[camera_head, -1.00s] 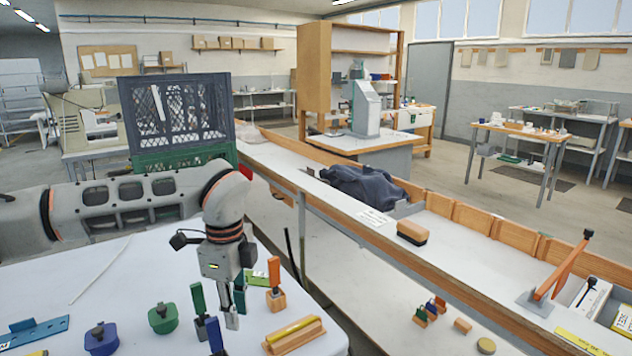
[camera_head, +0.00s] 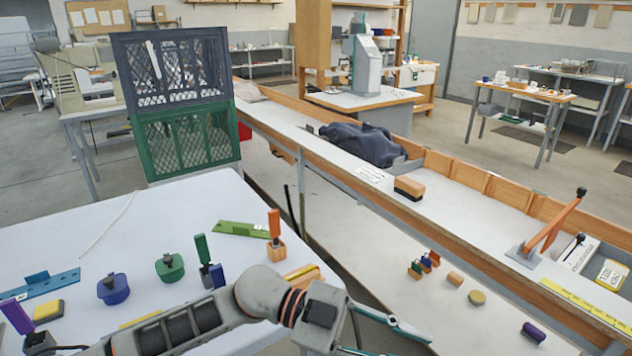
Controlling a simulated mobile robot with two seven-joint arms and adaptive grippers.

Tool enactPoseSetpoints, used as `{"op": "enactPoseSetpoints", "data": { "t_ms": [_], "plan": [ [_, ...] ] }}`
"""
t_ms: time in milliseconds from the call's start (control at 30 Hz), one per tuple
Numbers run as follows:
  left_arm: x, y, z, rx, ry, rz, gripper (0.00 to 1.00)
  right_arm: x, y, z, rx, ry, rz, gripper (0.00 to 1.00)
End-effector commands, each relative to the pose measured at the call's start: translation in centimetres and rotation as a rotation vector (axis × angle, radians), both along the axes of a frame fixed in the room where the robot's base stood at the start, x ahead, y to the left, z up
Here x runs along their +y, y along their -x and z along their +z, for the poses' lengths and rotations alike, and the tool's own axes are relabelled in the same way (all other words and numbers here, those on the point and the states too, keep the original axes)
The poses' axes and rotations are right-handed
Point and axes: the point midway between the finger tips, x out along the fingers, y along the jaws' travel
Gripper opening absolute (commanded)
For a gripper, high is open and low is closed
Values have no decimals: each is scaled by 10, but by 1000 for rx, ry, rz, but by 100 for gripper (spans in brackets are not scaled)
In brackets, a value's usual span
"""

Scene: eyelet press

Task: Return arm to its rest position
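My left arm comes in from the lower left and lies across the bottom of the view, in front of the white table's near edge. My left gripper (camera_head: 398,345) is at the bottom centre and points right, beyond the table's right corner. Its fingers look spread apart with nothing between them, though the lower finger is partly cut off by the frame's bottom edge. The arm hides part of the table's front and of a yellow-topped wooden block (camera_head: 303,272). My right gripper is not in view.
The white table (camera_head: 180,215) holds blue (camera_head: 113,290) and green (camera_head: 170,268) pots, coloured stamps and a green rail (camera_head: 240,230). Stacked crates (camera_head: 185,145) stand behind it. A long bench (camera_head: 330,170) with a dark cloth (camera_head: 360,143) and an orange-levered press (camera_head: 548,225) runs along the right.

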Motion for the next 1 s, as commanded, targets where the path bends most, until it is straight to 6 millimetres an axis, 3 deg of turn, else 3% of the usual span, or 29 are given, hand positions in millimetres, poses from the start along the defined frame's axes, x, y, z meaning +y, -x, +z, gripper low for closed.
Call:
{"op": "enactPoseSetpoints", "data": {
  "t_ms": [100,233,367,467,600,733,867,1000],
  "plan": [
    [-5,-9,21,57,204,136,21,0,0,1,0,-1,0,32],
    [6,-34,32,114,370,337,21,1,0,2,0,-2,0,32],
    [34,-66,22,175,468,575,21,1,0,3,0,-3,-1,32],
    [63,-90,-1,226,494,772,21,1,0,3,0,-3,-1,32],
    [115,-111,-55,301,453,1050,21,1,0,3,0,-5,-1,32],
    [170,-111,-123,374,339,1290,21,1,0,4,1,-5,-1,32],
    [220,-90,-191,440,182,1473,21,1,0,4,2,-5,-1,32],
    [268,-49,-257,511,-9,1613,21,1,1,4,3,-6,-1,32]
  ]
}}
